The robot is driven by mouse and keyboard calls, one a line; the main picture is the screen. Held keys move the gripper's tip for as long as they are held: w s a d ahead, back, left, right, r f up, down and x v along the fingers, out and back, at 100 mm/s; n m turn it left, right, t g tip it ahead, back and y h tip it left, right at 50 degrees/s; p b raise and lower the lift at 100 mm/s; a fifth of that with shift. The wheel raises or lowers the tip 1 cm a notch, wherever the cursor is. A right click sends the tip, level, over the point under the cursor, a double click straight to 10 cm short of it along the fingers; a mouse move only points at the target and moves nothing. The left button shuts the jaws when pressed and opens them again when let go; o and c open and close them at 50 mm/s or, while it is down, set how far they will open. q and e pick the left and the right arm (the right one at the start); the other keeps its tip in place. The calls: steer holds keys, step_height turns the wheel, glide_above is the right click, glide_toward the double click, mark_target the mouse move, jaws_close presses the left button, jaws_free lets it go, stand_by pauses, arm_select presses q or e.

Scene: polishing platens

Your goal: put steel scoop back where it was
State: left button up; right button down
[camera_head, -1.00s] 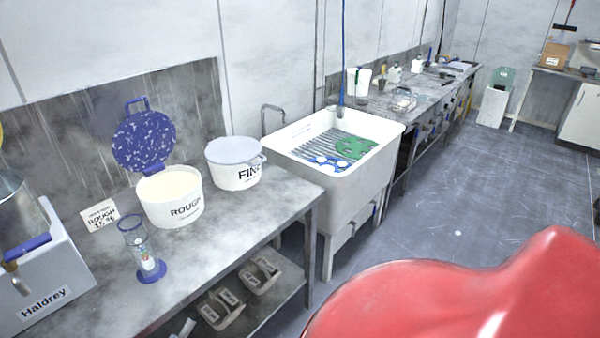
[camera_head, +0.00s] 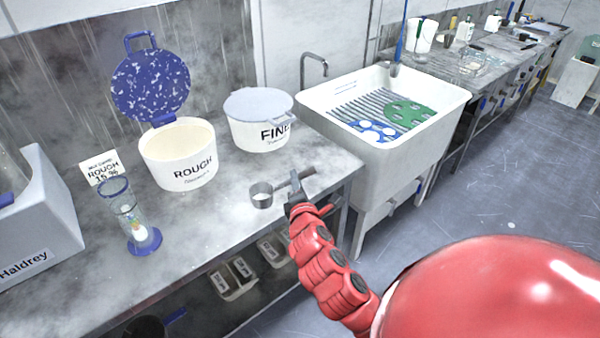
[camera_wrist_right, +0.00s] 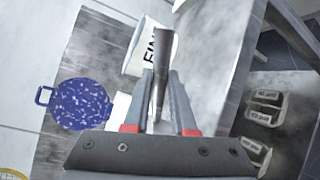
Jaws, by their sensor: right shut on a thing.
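The steel scoop (camera_head: 262,195) is a small metal cup with a handle, seen in the head view over the front right part of the near bench. My right gripper (camera_head: 296,186) is shut on its handle. In the right wrist view the scoop's handle (camera_wrist_right: 161,75) stands between the two fingers of my right gripper (camera_wrist_right: 160,105); the cup is not clear there. I cannot tell whether the cup touches the bench. The open white ROUGH tub (camera_head: 178,168) holds pale powder. My left gripper is not in view.
The FINE tub (camera_head: 262,130), lidded, stands behind the scoop. A blue speckled lid (camera_head: 150,82) stands upright behind the ROUGH tub. A white sink (camera_head: 440,110) is at right. The bench front is clear.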

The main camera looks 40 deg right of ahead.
steer(key=w+d+p, duration=0.1)
steer(key=w+d, duration=0.1)
steer(key=d, duration=0.1)
steer(key=w+d+p, duration=0.1)
steer(key=w+d, duration=0.1)
steer(key=d, duration=0.1)
steer(key=w+d+f+p, duration=0.1)
steer(key=w+d, duration=0.2)
steer(key=d, duration=0.1)
steer(key=shift+d, duration=0.1)
step_height(320, 180, down, 3)
steer(key=shift+d+r+p, duration=0.1)
steer(key=shift+p, duration=0.3)
steer(key=shift+f, duration=0.4)
steer(key=shift+f, duration=0.1)
steer(key=c, duration=0.7)
jaws_free()
steer(key=shift+c, duration=0.2)
